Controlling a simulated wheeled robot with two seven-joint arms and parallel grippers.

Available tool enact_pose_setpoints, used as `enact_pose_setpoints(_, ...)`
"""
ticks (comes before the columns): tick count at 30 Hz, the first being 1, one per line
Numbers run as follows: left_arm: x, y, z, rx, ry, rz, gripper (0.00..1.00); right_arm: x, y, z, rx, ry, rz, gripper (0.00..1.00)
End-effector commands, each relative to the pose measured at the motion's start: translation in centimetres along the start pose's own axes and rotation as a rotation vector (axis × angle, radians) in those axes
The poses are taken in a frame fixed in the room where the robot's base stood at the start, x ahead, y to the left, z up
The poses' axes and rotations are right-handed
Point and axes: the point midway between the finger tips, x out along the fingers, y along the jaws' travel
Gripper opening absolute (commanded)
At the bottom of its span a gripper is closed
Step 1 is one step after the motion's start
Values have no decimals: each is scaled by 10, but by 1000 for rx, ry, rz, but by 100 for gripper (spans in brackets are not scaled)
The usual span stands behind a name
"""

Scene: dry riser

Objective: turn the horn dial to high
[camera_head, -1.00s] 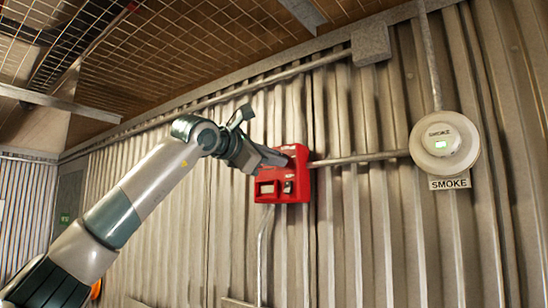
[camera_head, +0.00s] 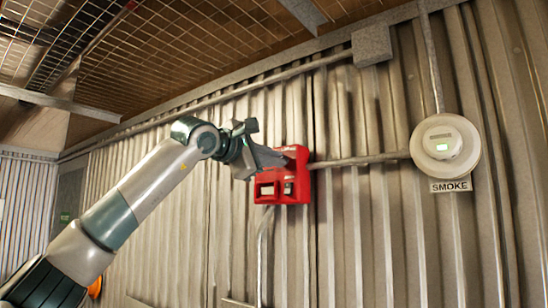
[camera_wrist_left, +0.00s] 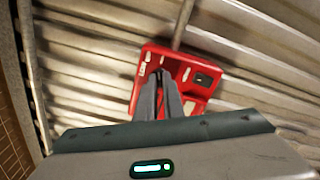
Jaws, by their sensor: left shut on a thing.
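The red horn box (camera_head: 293,190) is mounted on the corrugated wall, and it also fills the upper middle of the left wrist view (camera_wrist_left: 190,62). My left gripper (camera_head: 281,161) reaches the upper part of the box's front from the left. In the wrist view its two fingers (camera_wrist_left: 160,80) are close together at the face of the box. They are shut on the horn dial, which they hide, so I cannot read its setting. Small pale marks and a dark window show on the box face beside the fingers. My right gripper is not in view.
A round white smoke detector (camera_head: 442,145) with a green light sits to the right, above a SMOKE label (camera_head: 451,185). A conduit (camera_head: 360,160) joins it to the red box. A grey junction box (camera_head: 371,45) is higher up. The wall below is mostly clear.

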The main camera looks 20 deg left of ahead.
Motion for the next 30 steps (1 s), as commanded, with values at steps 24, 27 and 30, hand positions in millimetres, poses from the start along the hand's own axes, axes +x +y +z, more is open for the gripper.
enact_pose_setpoints(24, 1, -1, 0, 452, -1, -3, 0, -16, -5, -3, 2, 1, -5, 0)
enact_pose_setpoints(27, 1, -1, 0, 455, -1, -3, 0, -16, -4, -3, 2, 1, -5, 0)
enact_pose_setpoints(30, 1, -1, 0, 455, 0, -3, 0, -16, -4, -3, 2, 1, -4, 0)
